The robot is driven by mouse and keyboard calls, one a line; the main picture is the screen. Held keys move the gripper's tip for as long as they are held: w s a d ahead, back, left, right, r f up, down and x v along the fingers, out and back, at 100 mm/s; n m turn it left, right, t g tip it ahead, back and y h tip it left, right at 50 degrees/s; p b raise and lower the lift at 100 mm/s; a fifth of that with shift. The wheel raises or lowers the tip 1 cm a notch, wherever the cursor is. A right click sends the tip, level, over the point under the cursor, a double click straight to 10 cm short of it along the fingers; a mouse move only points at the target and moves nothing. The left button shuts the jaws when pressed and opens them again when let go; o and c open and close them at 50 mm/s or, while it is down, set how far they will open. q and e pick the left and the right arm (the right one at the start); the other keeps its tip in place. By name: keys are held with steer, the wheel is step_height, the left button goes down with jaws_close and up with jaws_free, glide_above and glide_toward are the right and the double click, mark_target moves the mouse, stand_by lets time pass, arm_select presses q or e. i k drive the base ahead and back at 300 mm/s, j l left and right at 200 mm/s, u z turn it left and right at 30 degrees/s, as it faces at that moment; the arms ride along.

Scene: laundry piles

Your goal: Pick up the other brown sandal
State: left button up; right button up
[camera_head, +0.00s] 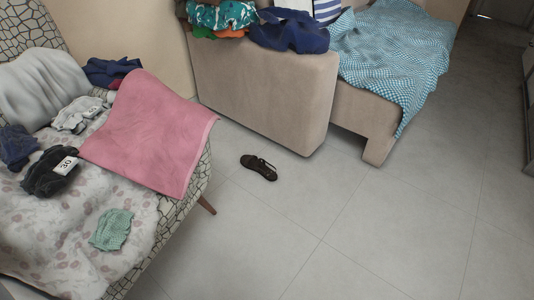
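A dark brown sandal (259,167) lies on the grey tiled floor. It is between the patterned chair on the left and the beige sofa behind it, close to the sofa's base. Only this one sandal shows in the head view. Neither of my grippers is in view.
A patterned armchair (172,218) at left holds a pink cloth (150,130), a green cloth (112,229) and several dark garments. The beige sofa (265,88) bears piled clothes and a blue checked blanket (390,55). The floor (390,225) at centre and right is clear.

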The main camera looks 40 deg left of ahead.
mark_target(251, 162)
steer(key=i+u, duration=0.35)
steer(key=i+l+u, duration=0.15)
steer(key=i+u, duration=0.25)
steer(key=i+l+u, duration=0.2)
steer(key=u, duration=0.15)
steer(key=i, duration=0.1)
